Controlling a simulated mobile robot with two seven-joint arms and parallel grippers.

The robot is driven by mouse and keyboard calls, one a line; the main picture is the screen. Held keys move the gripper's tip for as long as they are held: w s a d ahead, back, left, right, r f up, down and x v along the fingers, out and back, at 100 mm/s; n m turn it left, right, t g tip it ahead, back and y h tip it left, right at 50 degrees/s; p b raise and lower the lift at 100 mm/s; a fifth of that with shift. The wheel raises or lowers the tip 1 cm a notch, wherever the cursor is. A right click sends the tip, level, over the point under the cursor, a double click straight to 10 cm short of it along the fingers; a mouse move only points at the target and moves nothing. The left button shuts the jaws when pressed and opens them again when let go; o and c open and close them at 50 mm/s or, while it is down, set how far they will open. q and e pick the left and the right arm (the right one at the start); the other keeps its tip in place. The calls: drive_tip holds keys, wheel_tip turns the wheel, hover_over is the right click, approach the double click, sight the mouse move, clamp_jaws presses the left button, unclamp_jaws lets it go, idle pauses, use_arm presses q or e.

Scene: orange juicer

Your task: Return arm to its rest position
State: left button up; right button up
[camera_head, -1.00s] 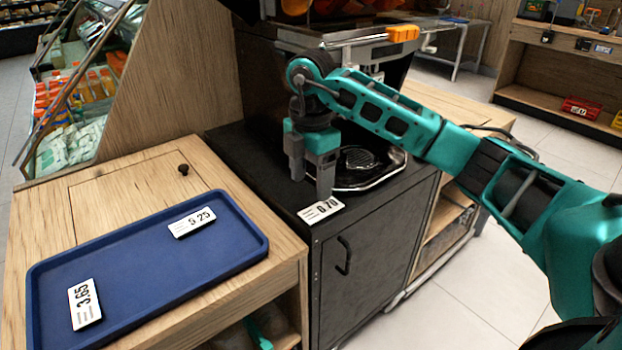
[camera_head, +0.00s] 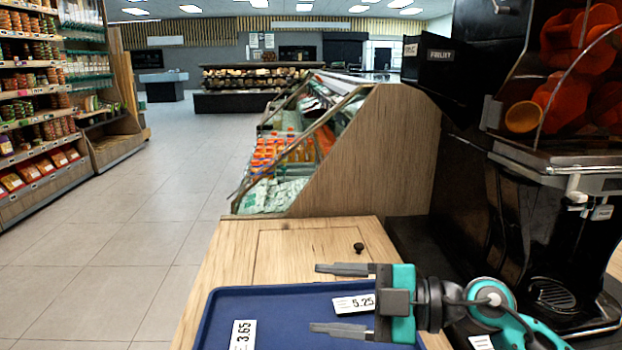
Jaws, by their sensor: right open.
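My right gripper (camera_head: 315,298) is at the lower middle of the head view, its two grey fingers pointing left. It is open, with a wide gap and nothing between the fingers. It is above the right part of the blue tray (camera_head: 262,298), near the 5.25 price tag (camera_head: 354,304). My teal right arm (camera_head: 497,298) comes in from the lower right, in front of the juicer. The black juicer (camera_head: 540,240) stands at the right, with orange parts inside its clear cover. My left gripper is out of view.
The tray lies on a wooden counter (camera_head: 230,262) with a dark knob (camera_head: 359,247). A 3.65 tag (camera_head: 243,335) is on the tray. A slanted chilled display (camera_head: 330,150) stands behind. The tiled floor (camera_head: 150,240) at left is clear, with shelves beyond.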

drive_tip(key=w+d+r+m+t+h, duration=0.25)
drive_tip(key=d+r+m+t, duration=0.25)
drive_tip(key=m+t, duration=0.8)
drive_tip(key=s+d+f+m+h, duration=0.2)
drive_tip(key=d+f+m+h, duration=0.85)
drive_tip(key=h, duration=0.35)
drive_tip(key=s+d+f+g, duration=0.1)
drive_tip(key=s+f+g, duration=0.6)
drive_tip(key=s+f, duration=0.3)
drive_tip(key=s+d+f+g, duration=0.1)
drive_tip(key=s+f+g, duration=0.55)
drive_tip(key=s, duration=0.55)
drive_tip(key=w+a+f+n+t+y, duration=0.25)
drive_tip(key=w+a+f+t, duration=0.35)
drive_tip(key=w, duration=0.3)
use_arm(q)
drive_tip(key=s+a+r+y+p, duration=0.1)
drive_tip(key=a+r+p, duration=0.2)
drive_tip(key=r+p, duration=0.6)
drive_tip(key=p, duration=0.5)
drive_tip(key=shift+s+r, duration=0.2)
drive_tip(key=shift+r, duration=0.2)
use_arm(e)
drive_tip(key=s+d+r+m+t, duration=0.1)
drive_tip(key=d+r, duration=0.2)
drive_tip(key=r, duration=0.7)
drive_tip(key=shift+s+r+h, duration=0.25)
drive_tip(key=shift+s+h, duration=0.05)
